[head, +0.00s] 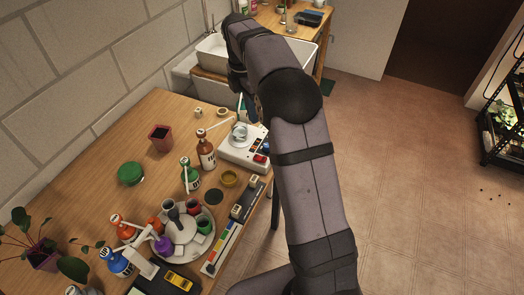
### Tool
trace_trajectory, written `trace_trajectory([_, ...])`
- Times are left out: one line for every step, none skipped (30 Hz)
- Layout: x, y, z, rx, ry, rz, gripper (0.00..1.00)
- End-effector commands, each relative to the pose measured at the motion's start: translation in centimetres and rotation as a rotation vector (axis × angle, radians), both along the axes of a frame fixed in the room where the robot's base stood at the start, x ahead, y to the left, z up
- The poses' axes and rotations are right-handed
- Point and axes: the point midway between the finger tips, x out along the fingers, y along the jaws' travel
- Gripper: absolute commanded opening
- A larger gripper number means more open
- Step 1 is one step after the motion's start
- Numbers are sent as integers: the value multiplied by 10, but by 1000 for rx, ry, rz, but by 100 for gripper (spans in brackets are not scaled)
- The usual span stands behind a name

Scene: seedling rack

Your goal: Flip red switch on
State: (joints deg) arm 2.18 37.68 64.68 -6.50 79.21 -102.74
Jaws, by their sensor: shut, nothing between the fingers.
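The red switch (260,158) sits on the front right part of a white boxy device (236,153) near the right edge of the wooden table. Whether the switch is on or off is too small to tell. A small clear vessel (239,132) stands on top of the device. My gripper (247,108) is mostly hidden behind my arm, above the far side of the device. It is shut and empty, and appears apart from the switch.
A brown bottle (206,150) with a nozzle stands just left of the device. A round tray (207,243) of cups is nearer. The table's (110,195) left middle is fairly open.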

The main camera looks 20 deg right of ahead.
Motion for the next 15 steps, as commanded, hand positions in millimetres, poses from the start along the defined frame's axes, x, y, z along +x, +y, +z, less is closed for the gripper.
trace_trajectory([-6,0,0,3,35,96,0])
trace_trajectory([-9,0,0,5,54,153,0])
trace_trajectory([-13,0,0,10,77,225,0])
trace_trajectory([-15,0,1,15,90,273,0])
trace_trajectory([-17,0,1,19,102,318,0])
trace_trajectory([-19,0,1,24,117,374,0])
trace_trajectory([-20,0,1,28,125,409,0])
trace_trajectory([-21,0,1,31,130,442,0])
trace_trajectory([-21,0,1,33,135,479,0])
trace_trajectory([-21,0,1,35,137,502,0])
trace_trajectory([-21,0,1,37,139,521,0])
trace_trajectory([-21,0,1,39,141,542,0])
trace_trajectory([-21,0,1,39,142,553,0])
trace_trajectory([-21,0,1,39,143,562,0])
trace_trajectory([-21,0,1,41,143,569,0])
